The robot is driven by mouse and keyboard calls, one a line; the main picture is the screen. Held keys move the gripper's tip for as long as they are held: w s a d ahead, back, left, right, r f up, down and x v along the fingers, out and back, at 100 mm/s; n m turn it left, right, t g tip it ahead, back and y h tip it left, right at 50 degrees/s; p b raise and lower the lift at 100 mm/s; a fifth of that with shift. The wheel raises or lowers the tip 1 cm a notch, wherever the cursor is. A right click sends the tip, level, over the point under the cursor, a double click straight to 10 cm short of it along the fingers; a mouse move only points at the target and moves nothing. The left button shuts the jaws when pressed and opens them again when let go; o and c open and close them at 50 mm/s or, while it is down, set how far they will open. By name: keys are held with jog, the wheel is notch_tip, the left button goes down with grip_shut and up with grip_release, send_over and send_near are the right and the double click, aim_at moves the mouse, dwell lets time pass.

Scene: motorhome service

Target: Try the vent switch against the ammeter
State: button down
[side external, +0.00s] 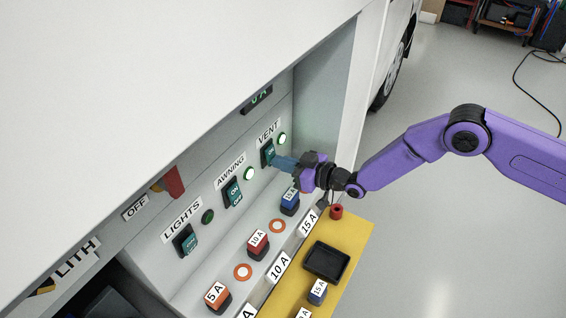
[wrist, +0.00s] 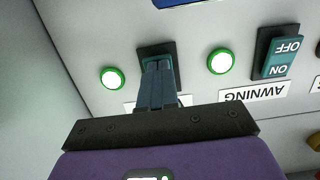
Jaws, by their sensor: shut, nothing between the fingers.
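The vent switch (side external: 266,151) is a dark rocker under the VENT label on the sloped panel, with a lit green-white lamp (side external: 283,138) beside it. My gripper (side external: 276,162) is shut and empty, its fingertips at the vent switch and apparently touching it. In the wrist view the shut fingers (wrist: 158,72) cover most of the vent switch (wrist: 150,50), so its rocker position is hidden. The ammeter (side external: 258,99) is a dark display high on the panel, seen at a steep angle, with green characters that seem to read 0 A, partly cut off by the housing edge.
The awning switch (side external: 233,193) has a lit lamp (side external: 249,174); the lights switch (side external: 185,241) has a dark lamp (side external: 208,217). A red handle (side external: 174,182) is near OFF. Fuses (side external: 258,243) line the lower panel. A yellow shelf (side external: 352,240) carries a black tray (side external: 340,262). The side wall is close.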

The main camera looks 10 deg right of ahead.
jog(key=shift+f, duration=0.1)
jog(key=shift+w+a, duration=0.2)
dwell(0.4)
jog(key=s+d+f, duration=0.2)
jog(key=s+d, duration=0.8)
jog(key=shift+f, duration=0.4)
dwell(0.3)
